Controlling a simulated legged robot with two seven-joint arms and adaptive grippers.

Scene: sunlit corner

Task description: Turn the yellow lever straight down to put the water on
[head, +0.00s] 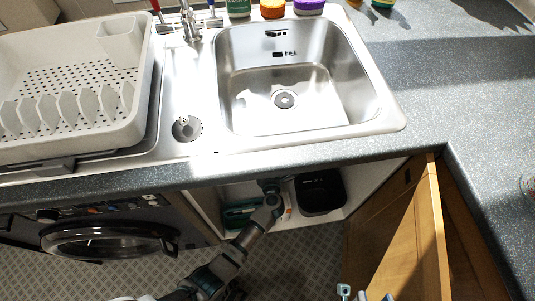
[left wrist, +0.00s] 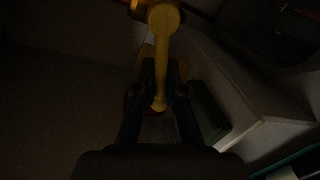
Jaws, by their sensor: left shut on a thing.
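The yellow lever (left wrist: 161,45) shows in the left wrist view. It runs from a round yellow hub at the top straight down the picture, its lower end between my fingers. My left gripper (left wrist: 161,88) is shut on the lever, one dark finger on each side. In the head view my left arm reaches from the bottom into the open cupboard under the sink; the counter edge hides the gripper and lever there. Two small tips of my right gripper (head: 366,294) show apart at the bottom edge of the head view, with nothing visible between them.
The counter edge (head: 240,163) and sink (head: 300,75) lie above the arm. A black bin (head: 321,192) and a green object (head: 240,215) stand inside the cupboard. The wooden door (head: 415,250) is open on the right. A washing machine (head: 110,240) stands left. The cupboard interior is very dark.

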